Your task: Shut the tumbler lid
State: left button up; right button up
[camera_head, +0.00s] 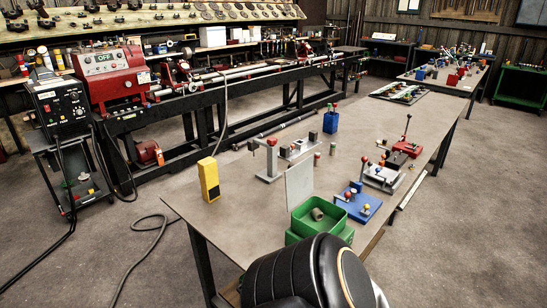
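The tumbler looks to be the green open-topped box (340,229) near the front edge of the table. A pale grey flat panel (299,186), which looks like its lid, stands upright at the box's back left side. The box's opening is uncovered, and a small grey cylindrical part (317,214) shows inside. Part of my own black arm is at the bottom centre and hides the lower front of the box. Neither of my grippers shows in this view.
The table (235,222) carries a yellow block (209,179) to the left, a blue base with knobs (358,204) just right of the box, and a grey red-knobbed fixture (272,161) behind. Tabletop left of the box is clear. A lathe (240,83) stands beyond.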

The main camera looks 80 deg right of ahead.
aim_at(299, 177)
jog(key=i+z, duration=0.25)
jog(key=z, duration=0.15)
jog(key=i+z, duration=0.2)
jog(key=z, duration=0.25)
jog(key=i+j+z, duration=0.1)
jog(key=i+z, duration=0.15)
jog(key=z, duration=0.15)
jog(key=i+z, duration=0.2)
jog(key=z, duration=0.3)
jog(key=i+j+z, duration=0.15)
jog(key=z, duration=0.3)
jog(key=i+j+z, duration=0.15)
jog(key=z, duration=0.35)
jog(key=i+j+z, duration=0.15)
jog(key=z, duration=0.35)
jog(key=j+z, duration=0.45)
jog(key=i+l, duration=0.05)
